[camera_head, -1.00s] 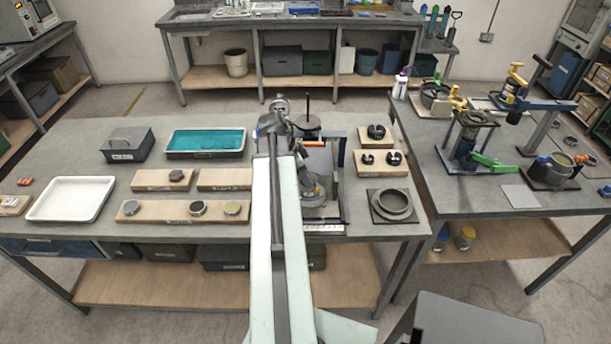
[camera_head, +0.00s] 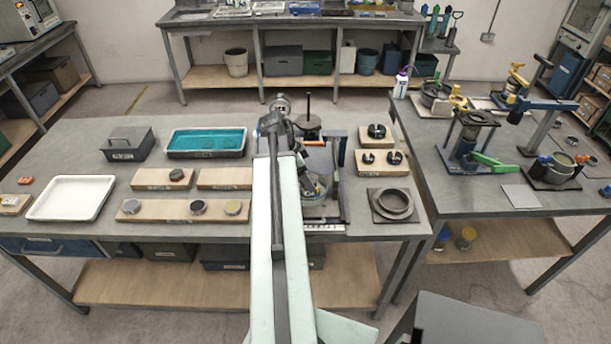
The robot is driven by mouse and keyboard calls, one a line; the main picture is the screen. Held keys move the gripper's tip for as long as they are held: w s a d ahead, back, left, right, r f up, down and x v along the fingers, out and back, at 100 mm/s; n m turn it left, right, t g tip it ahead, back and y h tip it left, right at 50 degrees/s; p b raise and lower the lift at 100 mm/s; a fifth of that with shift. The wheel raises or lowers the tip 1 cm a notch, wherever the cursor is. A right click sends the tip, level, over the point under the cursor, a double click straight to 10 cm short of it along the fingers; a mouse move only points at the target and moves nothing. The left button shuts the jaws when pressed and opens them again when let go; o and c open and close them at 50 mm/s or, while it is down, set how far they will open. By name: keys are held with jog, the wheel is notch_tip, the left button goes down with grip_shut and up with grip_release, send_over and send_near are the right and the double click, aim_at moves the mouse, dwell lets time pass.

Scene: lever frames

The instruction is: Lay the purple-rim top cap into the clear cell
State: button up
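The far end of my arm, with my gripper (camera_head: 296,136), reaches over the middle of the front bench. The fingers are too small and too covered by the arm to tell open from shut, or whether they hold anything. A round, partly see-through vessel (camera_head: 318,188), which looks like the clear cell, stands in a dark frame just right of my arm. My arm hides its left side. I cannot make out a purple rim.
A teal-filled tray (camera_head: 168,153), a white tray (camera_head: 50,216) and a dark grey box (camera_head: 112,156) stand on the left. A dark ring on a square plate (camera_head: 376,218) and boards with dark round parts (camera_head: 361,170) stand on the right. A tall rod (camera_head: 308,100) rises behind the vessel.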

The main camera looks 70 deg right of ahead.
jog(key=shift+r, duration=0.1)
jog(key=p+v, duration=0.7)
jog(key=shift+r, duration=0.25)
jog(key=shift+w+a, duration=0.15)
